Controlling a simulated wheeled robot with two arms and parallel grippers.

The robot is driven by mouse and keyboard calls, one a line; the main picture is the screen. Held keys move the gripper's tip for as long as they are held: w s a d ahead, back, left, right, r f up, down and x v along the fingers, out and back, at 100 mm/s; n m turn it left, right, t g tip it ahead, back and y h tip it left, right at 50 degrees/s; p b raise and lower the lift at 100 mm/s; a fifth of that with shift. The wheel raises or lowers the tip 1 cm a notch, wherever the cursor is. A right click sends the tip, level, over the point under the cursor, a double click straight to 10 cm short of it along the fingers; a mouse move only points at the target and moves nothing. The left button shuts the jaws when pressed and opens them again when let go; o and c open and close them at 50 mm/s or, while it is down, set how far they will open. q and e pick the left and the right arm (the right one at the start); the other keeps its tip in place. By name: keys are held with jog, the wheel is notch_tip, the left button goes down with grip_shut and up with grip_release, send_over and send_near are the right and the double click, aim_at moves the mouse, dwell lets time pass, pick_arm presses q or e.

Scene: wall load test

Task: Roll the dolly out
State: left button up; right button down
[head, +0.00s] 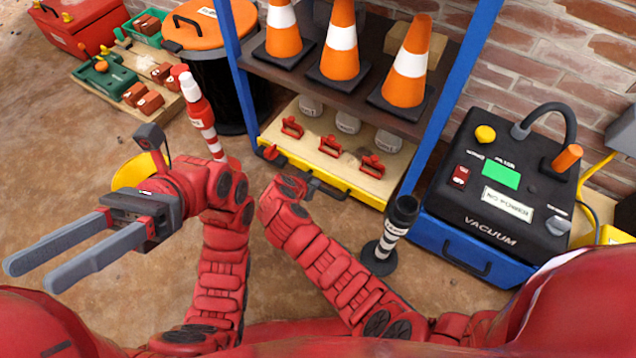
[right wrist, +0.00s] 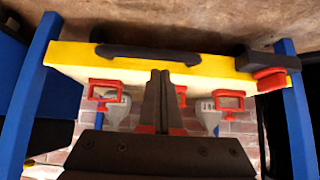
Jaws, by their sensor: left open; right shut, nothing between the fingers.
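The dolly (head: 362,196) appears to be the low wooden board with a yellow front edge under the blue-posted rack. It carries grey weights (head: 347,122) and red clamps (head: 330,146). A red latch (head: 270,152) sits at its left end. The right wrist view shows the yellow edge (right wrist: 215,65) with a black handle (right wrist: 147,54). My right gripper (head: 314,184) is at the front edge in the head view, partly hidden by its own arm. Its shut fingers (right wrist: 160,75) hold nothing; I cannot tell whether they touch the dolly. My left gripper (head: 30,272) is open and empty, far left.
Orange cones (head: 340,45) stand on the shelf above. A striped red-white post (head: 200,115) and a black bin (head: 205,70) stand left. Floor before the dolly is mostly clear.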

jog(key=b+x, duration=0.1)
jog(key=x, duration=0.2)
jog(key=shift+f, duration=0.15)
jog(key=shift+w+d+f+b, duration=0.1)
jog(key=shift+w+d+b, duration=0.1)
jog(key=shift+b, duration=0.1)
pick_arm(q)
jog(key=s+a+f+m+t+y, duration=0.1)
jog(key=s+a+f+m+t, duration=0.1)
jog(key=s+a+t, duration=0.3)
jog(key=shift+s+a+f+m+t+y, duration=0.3)
jog(key=shift+a+f+t, duration=0.25)
jog(key=shift+t, duration=0.65)
jog(key=shift+d, duration=0.1)
